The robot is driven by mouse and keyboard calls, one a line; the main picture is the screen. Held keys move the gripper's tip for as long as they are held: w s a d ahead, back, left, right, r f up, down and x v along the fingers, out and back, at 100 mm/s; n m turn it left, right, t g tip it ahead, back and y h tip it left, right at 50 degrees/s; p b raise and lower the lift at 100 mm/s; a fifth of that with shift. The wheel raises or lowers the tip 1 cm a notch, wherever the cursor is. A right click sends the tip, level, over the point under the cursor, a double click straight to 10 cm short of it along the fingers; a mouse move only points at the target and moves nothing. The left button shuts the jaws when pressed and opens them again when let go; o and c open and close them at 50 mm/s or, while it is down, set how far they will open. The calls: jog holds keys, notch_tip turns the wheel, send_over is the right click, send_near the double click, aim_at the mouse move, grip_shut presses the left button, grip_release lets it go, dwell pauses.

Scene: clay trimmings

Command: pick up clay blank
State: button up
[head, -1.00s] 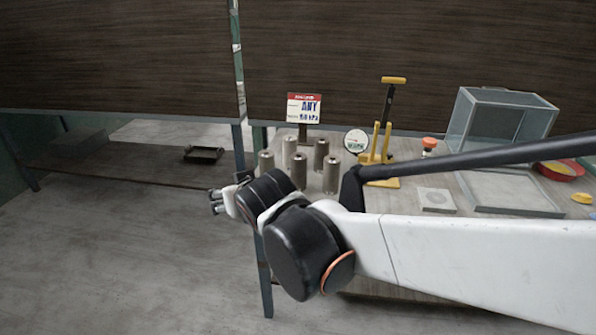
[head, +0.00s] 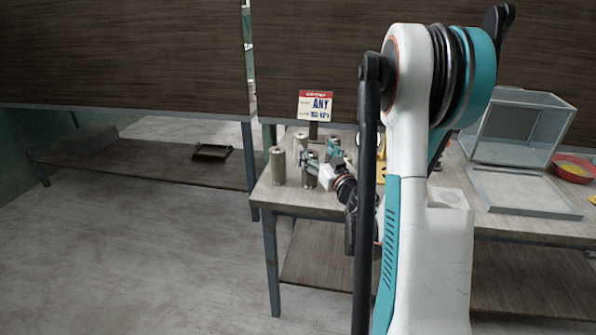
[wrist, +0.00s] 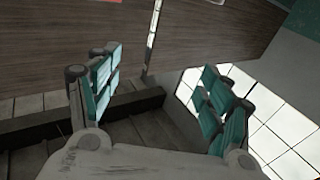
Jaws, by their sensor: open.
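Several upright grey-brown cylinders, which look like the clay blanks, stand at the left end of the table in the head view. One clay blank (head: 277,167) is at the far left, another (head: 300,144) behind it, and a third (head: 310,170) is partly covered by my gripper. My gripper (head: 320,156) is among them, close to the third blank; I cannot tell whether it touches. In the wrist view my gripper (wrist: 163,95) has its teal fingers wide apart, with no blank visible between them.
A small sign (head: 315,105) reading "ANY" stands behind the blanks. To the right are a clear box (head: 515,128), a grey tray (head: 520,195) and a red bowl (head: 572,168). My arm hides the table's middle. A dark tray (head: 211,152) lies on the low shelf at left.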

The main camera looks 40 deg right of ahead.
jog(key=y, duration=0.1)
send_near(311, 153)
jog(key=shift+n+g, duration=0.3)
jog(key=shift+g, duration=0.1)
jog(key=x, duration=1)
jog(key=shift+w+a+f, duration=0.1)
jog(key=shift+f, duration=0.05)
grip_shut()
